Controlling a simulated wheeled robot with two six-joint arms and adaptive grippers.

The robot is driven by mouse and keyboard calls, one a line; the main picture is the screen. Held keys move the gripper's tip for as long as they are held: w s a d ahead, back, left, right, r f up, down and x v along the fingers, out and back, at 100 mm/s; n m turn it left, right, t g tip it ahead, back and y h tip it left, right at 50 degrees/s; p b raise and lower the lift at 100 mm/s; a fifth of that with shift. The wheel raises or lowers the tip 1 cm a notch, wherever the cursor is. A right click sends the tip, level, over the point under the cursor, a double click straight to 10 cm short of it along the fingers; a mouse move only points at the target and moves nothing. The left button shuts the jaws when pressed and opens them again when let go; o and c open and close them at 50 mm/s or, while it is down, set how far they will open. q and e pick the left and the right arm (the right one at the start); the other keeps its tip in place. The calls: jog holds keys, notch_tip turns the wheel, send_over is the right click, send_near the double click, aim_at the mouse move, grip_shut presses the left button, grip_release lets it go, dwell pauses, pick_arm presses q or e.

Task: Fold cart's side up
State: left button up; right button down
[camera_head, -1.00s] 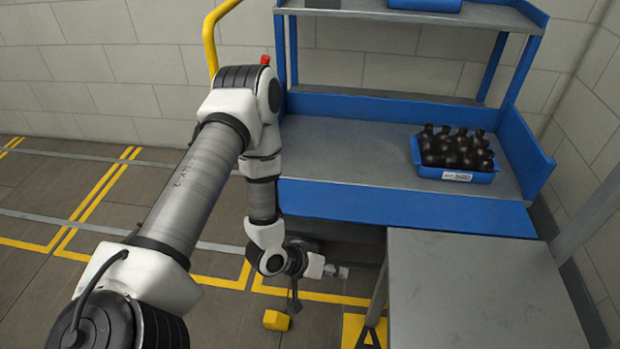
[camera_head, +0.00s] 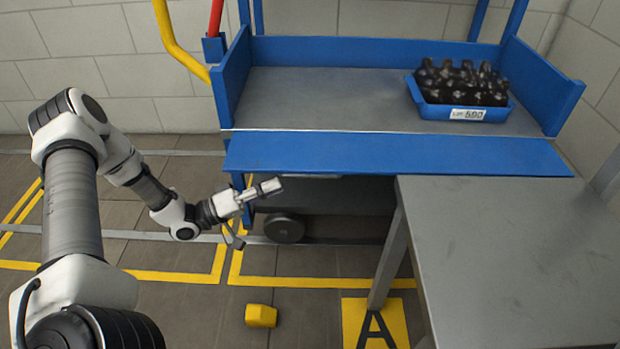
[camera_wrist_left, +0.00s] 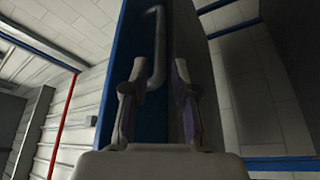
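The blue cart (camera_head: 230,85) stands against the wall. Its blue front side (camera_head: 395,155) hangs outward below the deck, roughly flat toward me. My left gripper (camera_head: 272,187) is just below that side's left part, pointing right. In the left wrist view the two fingers (camera_wrist_left: 160,68) are apart, with a blue panel (camera_wrist_left: 175,30) and a grey bar handle (camera_wrist_left: 157,45) beyond and between them. I cannot tell whether they touch it. My right gripper is not in view.
A blue crate (camera_head: 465,113) of dark bottles sits on the deck's right. A grey table (camera_head: 510,260) stands close in front of the cart's right half. A red rod (camera_head: 215,18) and yellow rail (camera_head: 172,35) rise at the cart's left. A yellow block (camera_head: 261,316) lies on the floor.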

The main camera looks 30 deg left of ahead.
aim_at(303, 177)
pick_arm(q)
jog(key=b+x, duration=0.3)
jog(key=x, duration=0.5)
jog(key=shift+f+b, duration=0.2)
jog(key=shift+b, duration=0.2)
jog(key=shift+w+d+r, duration=0.3)
jog(key=shift+r, duration=0.05)
grip_shut()
